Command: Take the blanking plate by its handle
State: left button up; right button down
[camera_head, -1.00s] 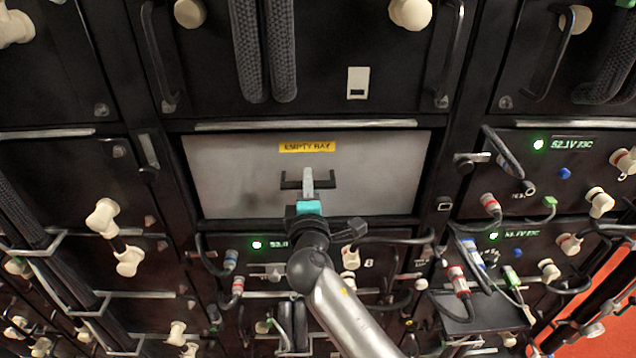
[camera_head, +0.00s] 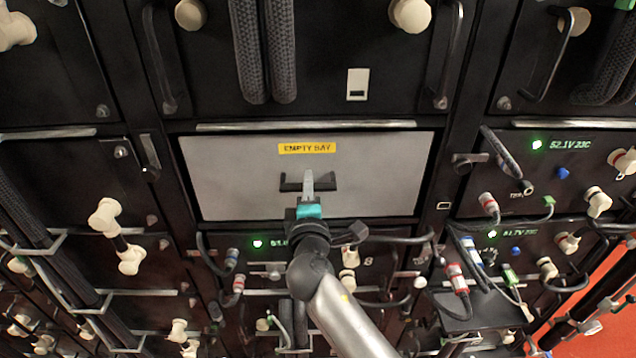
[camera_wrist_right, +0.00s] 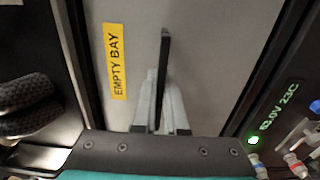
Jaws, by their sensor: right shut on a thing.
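The blanking plate (camera_head: 240,175) is a light grey panel with a yellow "EMPTY BAY" label (camera_head: 307,148). It covers a bay in the middle of the rack; it also fills the right wrist view (camera_wrist_right: 205,60). Its dark bar handle (camera_head: 291,184) sits low at the plate's centre; it shows edge-on in the right wrist view (camera_wrist_right: 164,60). My right gripper (camera_head: 309,182) reaches up from below and is shut on the handle, with its pale fingers (camera_wrist_right: 158,105) on either side of the bar. The fingers hide part of the handle. My left gripper is not in view.
A battery module with a green light (camera_head: 257,244) and cabled plugs lies directly below the plate. More modules (camera_head: 565,145) with plugs and looped cables stand to the right. Thick braided cables (camera_head: 265,50) hang above. A small dark shelf (camera_head: 470,312) juts out at lower right.

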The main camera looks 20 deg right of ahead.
jog(key=v, duration=1.2)
jog(key=shift+s+r, duration=0.2)
jog(key=shift+s, duration=0.05)
dwell(1.4)
jog(key=shift+a, duration=0.1)
dwell(0.3)
